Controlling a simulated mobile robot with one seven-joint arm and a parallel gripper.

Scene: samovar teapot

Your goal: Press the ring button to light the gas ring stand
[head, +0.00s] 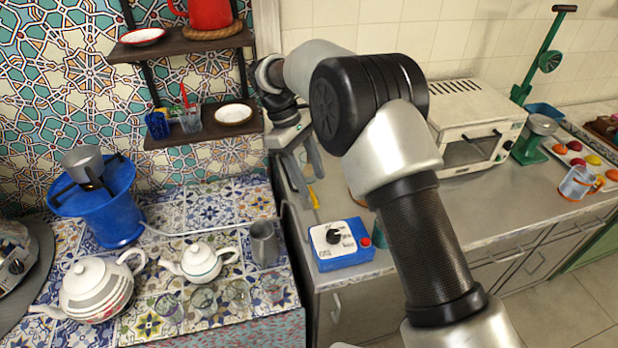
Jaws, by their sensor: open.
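A blue box (340,246) with a white top and a black dial stands on the front left corner of the grey counter. A small red button (366,242) sits at its right edge. The blue gas ring stand (117,215) is on the tiled table at left, with a grey metal pot (84,163) on top. My gripper (306,192) is open, pointing down behind the box, apart from the button. Its fingers are partly confused with the background.
A pale hose (205,232) runs from the stand toward the counter. Two white teapots (97,287), a grey jug (264,243) and several glasses are on the tiled table. A shelf (205,127) hangs left of my gripper. A white oven (468,132) stands behind my arm.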

